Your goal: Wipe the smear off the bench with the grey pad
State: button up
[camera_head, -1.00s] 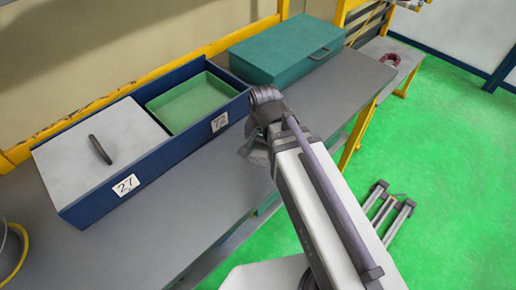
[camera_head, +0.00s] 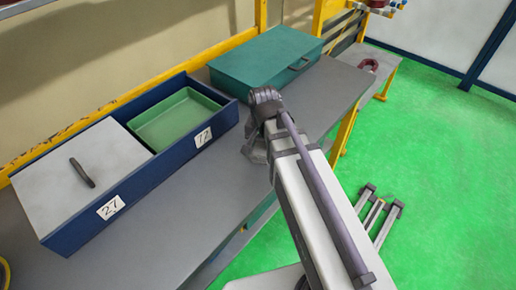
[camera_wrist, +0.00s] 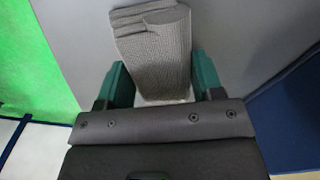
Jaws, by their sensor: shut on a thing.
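The grey pad (camera_wrist: 155,55), a ribbed, folded cloth-like block, sits between the two green fingers of my gripper (camera_wrist: 160,85) in the wrist view. My gripper is shut on it, and it extends out beyond the fingertips. The grey bench top (camera_head: 165,220) runs across the head view, and its surface also shows around the pad in the wrist view (camera_wrist: 235,35). In the head view my arm hides most of the gripper, which is over the bench's front side. Whether the pad touches the bench is unclear. I cannot make out a smear in either view.
A teal case (camera_head: 262,62) stands behind my wrist. A red object (camera_head: 368,65) lies farther right. The front bench strip is clear.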

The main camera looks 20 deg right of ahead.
jog(key=shift+w+d, duration=0.3)
jog(key=shift+d, duration=0.2)
notch_tip(320, 180, up, 6)
jog(key=p, duration=0.6)
notch_tip(320, 180, up, 3)
jog(key=p, duration=0.3)
jog(key=shift+r, duration=0.1)
